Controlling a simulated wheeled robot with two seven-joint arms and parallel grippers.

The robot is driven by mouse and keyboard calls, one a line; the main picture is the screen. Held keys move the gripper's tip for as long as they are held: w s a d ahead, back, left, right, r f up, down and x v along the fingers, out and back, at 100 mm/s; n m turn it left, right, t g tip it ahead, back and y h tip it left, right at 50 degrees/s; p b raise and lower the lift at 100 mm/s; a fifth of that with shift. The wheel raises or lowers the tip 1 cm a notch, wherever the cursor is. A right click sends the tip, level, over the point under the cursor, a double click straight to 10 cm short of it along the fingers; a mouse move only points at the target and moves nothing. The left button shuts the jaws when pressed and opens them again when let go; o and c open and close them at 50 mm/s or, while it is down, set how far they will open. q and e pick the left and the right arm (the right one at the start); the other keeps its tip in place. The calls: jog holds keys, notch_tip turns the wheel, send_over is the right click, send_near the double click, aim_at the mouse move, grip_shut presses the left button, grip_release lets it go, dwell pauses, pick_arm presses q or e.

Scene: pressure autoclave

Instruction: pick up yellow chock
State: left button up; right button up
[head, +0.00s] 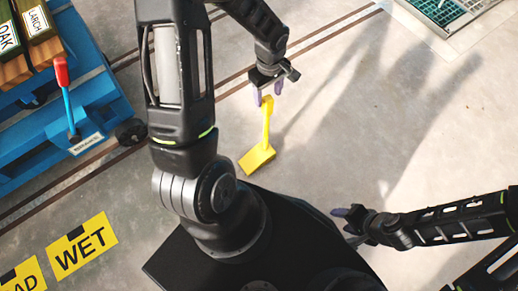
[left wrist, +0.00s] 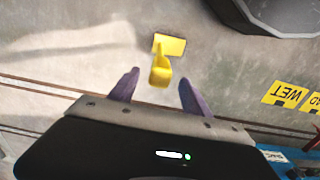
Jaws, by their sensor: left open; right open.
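The yellow chock (head: 258,159) lies on the concrete floor in the middle of the head view, its upright handle pointing up toward my left gripper. My left gripper (head: 267,97) is open, with its purple fingers at the top of the handle. In the left wrist view the chock (left wrist: 169,45) shows beyond the fingertips, and its handle end lies between the two spread fingers of the left gripper (left wrist: 159,86). The fingers do not visibly grip it. My right gripper (head: 345,217) is open and empty at the lower right, away from the chock.
A blue cart (head: 95,103) with labelled timber and a red-handled lever (head: 63,83) stands at the left. Yellow WET (head: 82,247) and partly cut-off signs lie at lower left. Brown rails cross the floor. A green grate (head: 447,8) is at top right.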

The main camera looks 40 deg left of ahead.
aim_at(268, 98)
pick_arm(q)
notch_tip(268, 98, down, 3)
jog(key=shift+f+b, duration=0.2)
jog(key=shift+b, duration=0.1)
jog(key=shift+c, duration=0.6)
grip_shut()
dwell(1.0)
